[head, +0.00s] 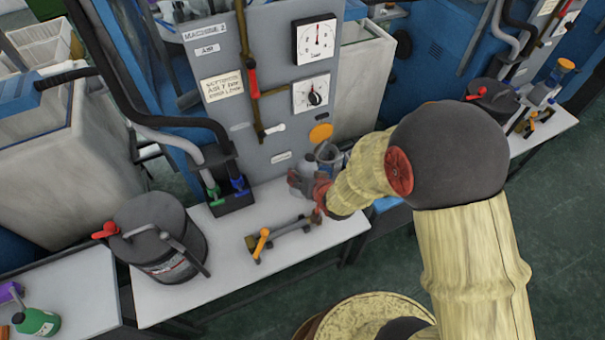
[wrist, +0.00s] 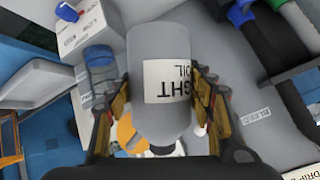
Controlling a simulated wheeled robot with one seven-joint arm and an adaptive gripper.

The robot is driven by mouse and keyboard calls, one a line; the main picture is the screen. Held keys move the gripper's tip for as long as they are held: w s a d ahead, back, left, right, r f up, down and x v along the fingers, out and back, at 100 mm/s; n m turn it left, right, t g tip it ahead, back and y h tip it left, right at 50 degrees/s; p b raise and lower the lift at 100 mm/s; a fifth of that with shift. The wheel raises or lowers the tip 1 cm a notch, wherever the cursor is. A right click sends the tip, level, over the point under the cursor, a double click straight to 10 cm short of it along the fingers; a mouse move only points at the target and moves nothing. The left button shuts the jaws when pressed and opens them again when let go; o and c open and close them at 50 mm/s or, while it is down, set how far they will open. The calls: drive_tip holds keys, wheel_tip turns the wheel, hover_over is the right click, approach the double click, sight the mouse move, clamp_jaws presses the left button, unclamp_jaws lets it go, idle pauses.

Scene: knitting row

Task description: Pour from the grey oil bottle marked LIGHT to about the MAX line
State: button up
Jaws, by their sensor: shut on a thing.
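The grey oil bottle (wrist: 158,50) has a white label that reads upside down in the wrist view, with "GHT" and "OIL" legible. My gripper (wrist: 160,85) is shut on it, with a finger on each side of its body. In the head view the bottle (head: 306,174) shows at my gripper (head: 310,190), in front of the machine panel. A bluish clear vessel (wrist: 101,66) stands close beside the bottle; it also shows behind it in the head view (head: 328,154). I cannot make out a MAX line or liquid level. The bottle's exact tilt is unclear.
The white bench (head: 225,286) holds a dark lidded can (head: 160,240), an orange-handled tool (head: 262,244) and a dark holder (head: 233,200). The machine panel (head: 262,100) with gauges rises behind. A green bottle (head: 36,322) sits at lower left.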

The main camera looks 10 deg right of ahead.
sight(309, 168)
drive_tip(key=shift+w+d+r+m+g+y+p, duration=0.15)
drive_tip(key=shift+m+g+y+p, duration=0.2)
drive_tip(key=shift+p, duration=1.45)
drive_tip(key=shift+w+d+r+m+g+y+p, duration=0.2)
drive_tip(key=shift+g+p, duration=0.25)
drive_tip(key=shift+p, duration=1.35)
drive_tip(key=shift+a+f, duration=0.1)
drive_tip(key=shift+f, duration=0.2)
drive_tip(key=shift+s+r+m+g+y+p, duration=0.1)
drive_tip(key=shift+r+m+g+y+p, duration=0.45)
drive_tip(key=shift+p, duration=3.05)
drive_tip(key=shift+s+r+g+y+p, duration=0.1)
drive_tip(key=shift+r+g+y+p, duration=0.45)
drive_tip(key=shift+r+p, duration=2)
